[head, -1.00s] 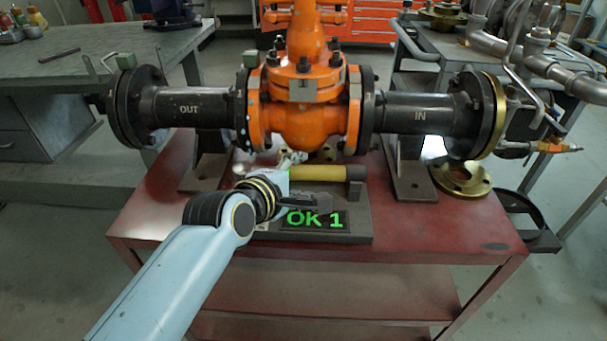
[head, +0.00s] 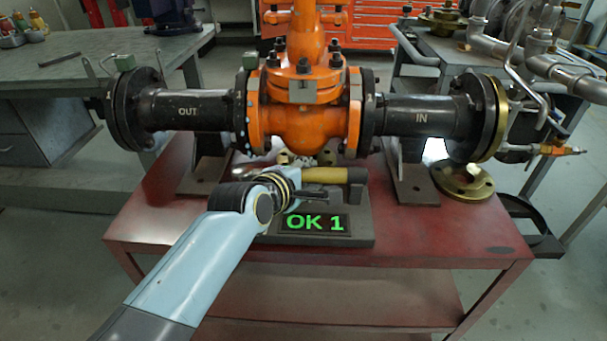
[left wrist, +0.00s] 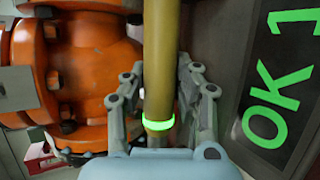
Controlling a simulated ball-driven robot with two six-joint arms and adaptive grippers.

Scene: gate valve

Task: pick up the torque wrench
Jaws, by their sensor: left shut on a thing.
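The torque wrench (head: 325,175) has a yellow handle and a dark end block at its right. It lies across the dark stand with the green "OK 1" display (head: 314,223), in front of the orange valve. My left gripper (left wrist: 158,80) is shut on the wrench handle (left wrist: 160,40), one finger on each side, with a lit green ring near the palm. In the head view my left wrist hides part of the wrench. I cannot tell whether it is clear of the stand. My right gripper is in neither view.
The orange gate valve (head: 305,120) stands close behind the wrench, between the OUT pipe (head: 190,108) and the IN pipe (head: 420,115). A brass flange (head: 465,182) lies on the red table (head: 430,235) at right. The table front right is free.

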